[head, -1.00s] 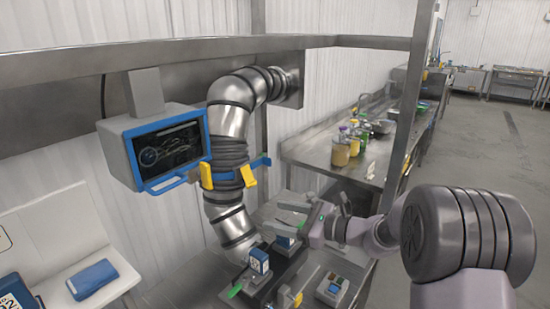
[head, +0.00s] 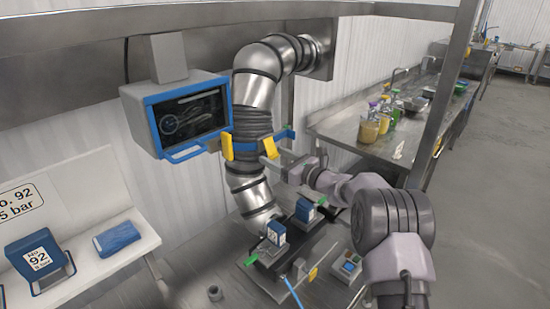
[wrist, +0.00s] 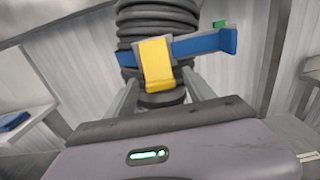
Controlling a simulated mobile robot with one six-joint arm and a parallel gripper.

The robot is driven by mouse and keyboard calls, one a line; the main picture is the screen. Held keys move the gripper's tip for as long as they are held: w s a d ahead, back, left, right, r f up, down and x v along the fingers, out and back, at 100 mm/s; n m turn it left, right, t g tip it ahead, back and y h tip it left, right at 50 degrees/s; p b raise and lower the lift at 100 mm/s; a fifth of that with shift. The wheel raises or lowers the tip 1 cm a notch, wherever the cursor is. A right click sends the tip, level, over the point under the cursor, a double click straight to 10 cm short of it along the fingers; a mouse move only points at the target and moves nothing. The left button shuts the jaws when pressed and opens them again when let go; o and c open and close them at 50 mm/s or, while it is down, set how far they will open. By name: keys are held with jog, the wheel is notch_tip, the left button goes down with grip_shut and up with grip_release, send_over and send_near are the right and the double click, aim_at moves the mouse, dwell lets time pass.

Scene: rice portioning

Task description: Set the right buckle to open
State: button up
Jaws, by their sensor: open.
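The right buckle is a yellow tab (wrist: 156,65) on a blue strap (wrist: 205,43) around the dark ribbed sleeve of the duct. It hangs downward, slightly tilted, in the wrist view. In the head view the right buckle is partly covered by my gripper (head: 277,155). The left buckle (head: 227,146) is another yellow tab on the same band. My gripper is open in front of the right buckle; in the wrist view its grey fingers (wrist: 160,78) stand apart on either side of the tab's lower part. I cannot tell whether they touch it.
A blue-framed screen (head: 190,115) hangs left of the silver duct (head: 257,92). Below stand small blue-labelled boxes (head: 276,233) on a dark rail and a control box (head: 347,267). A metal counter (head: 345,130) with jars lies behind at right.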

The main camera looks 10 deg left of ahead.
jog(key=shift+w+a, duration=0.15)
jog(key=shift+c, duration=0.4)
grip_shut()
jog(key=shift+r+p, duration=0.2)
jog(key=shift+p, duration=0.15)
